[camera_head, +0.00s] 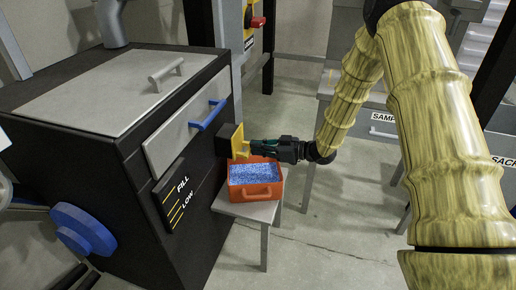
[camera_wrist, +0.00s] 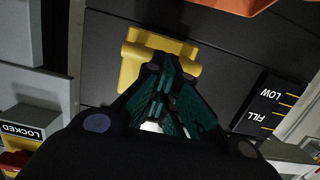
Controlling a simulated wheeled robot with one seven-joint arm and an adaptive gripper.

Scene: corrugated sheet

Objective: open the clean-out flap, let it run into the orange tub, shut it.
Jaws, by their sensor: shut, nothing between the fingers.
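The yellow clean-out flap (camera_head: 238,138) stands upright at the end of a short black spout (camera_head: 223,140) on the dark machine's side. It shows as a yellow bar and plate in the wrist view (camera_wrist: 132,68). My gripper (camera_head: 254,146) is shut and empty, its fingertips close to the flap's face; I cannot tell whether they touch. In the wrist view the fingers (camera_wrist: 168,78) cover part of the flap. The orange tub (camera_head: 262,192) sits below, holding blue-and-white granules (camera_head: 254,174) up near its rim. No falling stream shows between flap and tub.
The tub rests on a small grey stand (camera_head: 253,211). The machine (camera_head: 110,165) has a grey lid, a blue handle (camera_head: 208,114), a FILL/LOW plate (camera_head: 176,197) and a blue wheel (camera_head: 82,230). A bench with a SAMPLE label (camera_head: 383,117) stands behind my arm. Floor in front is clear.

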